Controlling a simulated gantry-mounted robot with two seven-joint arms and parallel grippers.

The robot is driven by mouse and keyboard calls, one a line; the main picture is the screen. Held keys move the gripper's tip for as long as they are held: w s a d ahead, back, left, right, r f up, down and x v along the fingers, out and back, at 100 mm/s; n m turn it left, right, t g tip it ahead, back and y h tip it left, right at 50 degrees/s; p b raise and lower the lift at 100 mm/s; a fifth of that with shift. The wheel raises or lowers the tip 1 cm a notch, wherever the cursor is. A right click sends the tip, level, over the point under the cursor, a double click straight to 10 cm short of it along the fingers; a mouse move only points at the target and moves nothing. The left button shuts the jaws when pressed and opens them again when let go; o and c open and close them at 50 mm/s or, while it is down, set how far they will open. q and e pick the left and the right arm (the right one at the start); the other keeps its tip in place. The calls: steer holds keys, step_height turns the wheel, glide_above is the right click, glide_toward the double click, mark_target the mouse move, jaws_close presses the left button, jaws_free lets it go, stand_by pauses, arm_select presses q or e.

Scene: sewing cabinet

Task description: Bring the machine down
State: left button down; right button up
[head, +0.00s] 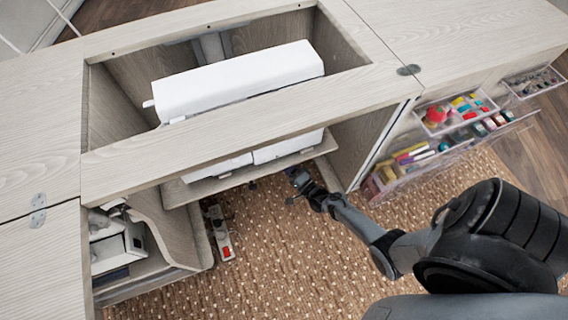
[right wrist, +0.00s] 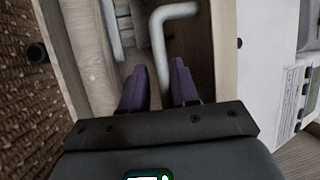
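The white sewing machine (head: 240,79) sits in the cabinet's rectangular opening. Its lower part shows below the front rail, on a wooden lift platform (head: 258,167). In the right wrist view, a white body with a grey panel (right wrist: 289,97), apparently the machine, is at the right. My right gripper (head: 300,180) is below the platform's front right part. In the right wrist view its two purple fingers (right wrist: 159,80) are apart. A bent grey rod (right wrist: 167,45) runs down between or just beyond them; contact cannot be told. My left gripper is not in view.
Open drawers with sewing supplies (head: 465,115) are at the right. A side compartment (head: 120,245) holds a white machine at the left.

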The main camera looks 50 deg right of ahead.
steer(key=shift+s+f, duration=0.1)
steer(key=shift+f, duration=0.05)
steer(key=shift+s+a+p, duration=0.1)
steer(key=shift+s+p, duration=0.4)
steer(key=shift+s, duration=0.25)
steer(key=p+v, duration=0.2)
steer(key=v, duration=0.7)
steer(key=shift+s, duration=0.15)
steer(key=shift+f, duration=0.1)
